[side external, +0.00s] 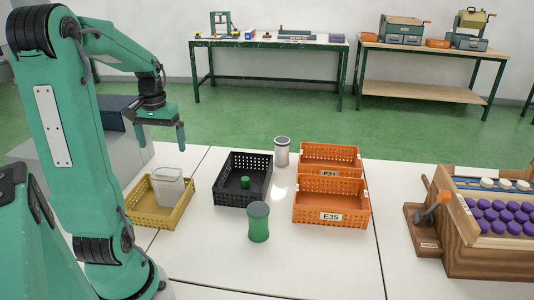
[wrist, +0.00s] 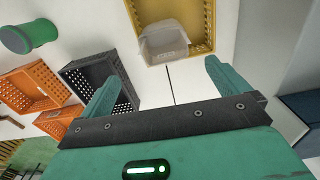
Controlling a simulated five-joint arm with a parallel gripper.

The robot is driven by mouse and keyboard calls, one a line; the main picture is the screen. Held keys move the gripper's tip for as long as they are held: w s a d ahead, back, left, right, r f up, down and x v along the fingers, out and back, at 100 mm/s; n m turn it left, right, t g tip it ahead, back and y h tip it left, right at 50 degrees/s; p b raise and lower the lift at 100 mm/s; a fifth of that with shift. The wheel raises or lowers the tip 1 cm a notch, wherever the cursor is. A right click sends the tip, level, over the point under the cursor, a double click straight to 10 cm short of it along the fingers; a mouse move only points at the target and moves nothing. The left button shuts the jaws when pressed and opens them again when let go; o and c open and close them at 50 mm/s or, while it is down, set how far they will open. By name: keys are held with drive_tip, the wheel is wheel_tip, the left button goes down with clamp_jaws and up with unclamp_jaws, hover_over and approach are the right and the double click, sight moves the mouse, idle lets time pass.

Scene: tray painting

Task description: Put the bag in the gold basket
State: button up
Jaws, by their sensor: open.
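The bag (side external: 172,185) is whitish and translucent. It stands in the gold basket (side external: 148,217) at the left of the white table, at the basket's right side. In the wrist view the bag (wrist: 163,42) lies beyond my fingers, against the near wall of the gold basket (wrist: 207,22). My gripper (side external: 160,135) is above and behind the basket in the side view, apart from the bag. Its two fingers are spread with nothing between them, as the wrist view also shows at my gripper (wrist: 160,76).
A black basket (side external: 230,196) holding a small green piece is right of the gold basket. A green jar (side external: 258,222), a metal canister (side external: 282,152) and two orange baskets (side external: 325,217) stand farther right. A wooden rack (side external: 490,262) with purple pieces is at far right.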

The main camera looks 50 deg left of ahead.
drive_tip(key=w+d+r+m+t+y, duration=0.1)
drive_tip(key=w+d+r+m, duration=0.1)
drive_tip(key=d, duration=0.5)
drive_tip(key=w+d+r+m+t, duration=0.1)
drive_tip(key=w+d+r+m, duration=0.15)
drive_tip(key=d, duration=0.55)
drive_tip(key=s+d+m+t+h, duration=0.1)
drive_tip(key=s+d+m+t, duration=0.1)
drive_tip(key=d, duration=1.1)
drive_tip(key=shift+s+r+m+t, duration=0.4)
drive_tip(key=shift+m+t, duration=0.3)
drive_tip(key=shift+m, duration=0.45)
